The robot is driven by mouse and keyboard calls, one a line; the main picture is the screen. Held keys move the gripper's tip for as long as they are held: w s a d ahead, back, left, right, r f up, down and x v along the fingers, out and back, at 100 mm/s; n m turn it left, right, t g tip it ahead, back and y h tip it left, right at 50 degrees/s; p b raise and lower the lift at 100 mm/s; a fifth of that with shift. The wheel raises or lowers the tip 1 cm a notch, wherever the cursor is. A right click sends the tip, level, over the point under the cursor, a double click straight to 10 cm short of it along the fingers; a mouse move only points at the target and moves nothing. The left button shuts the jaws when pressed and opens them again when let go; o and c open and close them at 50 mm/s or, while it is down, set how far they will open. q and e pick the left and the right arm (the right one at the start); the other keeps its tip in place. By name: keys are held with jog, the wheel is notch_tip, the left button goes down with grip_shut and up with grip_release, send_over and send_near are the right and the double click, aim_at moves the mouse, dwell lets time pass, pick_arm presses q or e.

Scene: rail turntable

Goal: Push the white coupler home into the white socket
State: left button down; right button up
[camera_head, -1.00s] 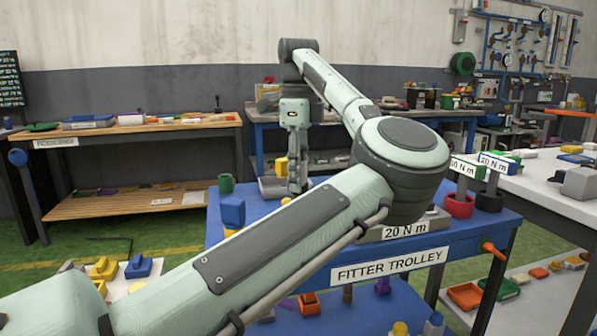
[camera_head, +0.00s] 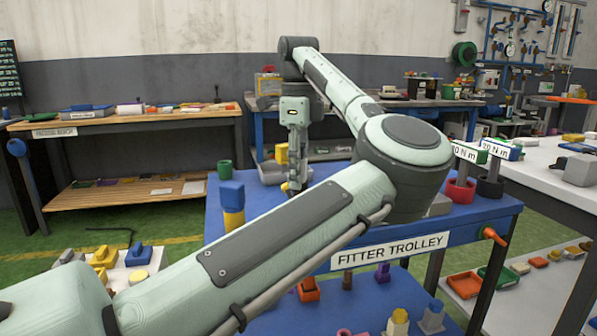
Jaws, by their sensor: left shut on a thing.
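My left arm comes in from the lower left, bends at an elbow at the centre right and reaches back. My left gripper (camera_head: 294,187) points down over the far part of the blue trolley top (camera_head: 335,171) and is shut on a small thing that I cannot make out. I cannot pick out the white coupler or the white socket; my arm hides much of the trolley top. My right gripper is not in view.
A blue block (camera_head: 231,194) on a yellow one stands at the trolley's left edge. A green cup (camera_head: 225,170), a grey object (camera_head: 272,172) and a yellow block (camera_head: 281,153) stand left of the gripper. A red ring-shaped holder (camera_head: 460,191) is at right.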

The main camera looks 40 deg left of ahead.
aim_at(298, 192)
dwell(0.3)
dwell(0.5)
pick_arm(q)
jog(key=shift+p, duration=0.6)
dwell(0.4)
jog(key=shift+f+b, duration=1.2)
jog(key=shift+f, duration=1.05)
jog(key=c, duration=1)
grip_release()
jog(key=shift+r, duration=0.1)
notch_tip(298, 192, up, 12)
jog(key=shift+f, duration=0.1)
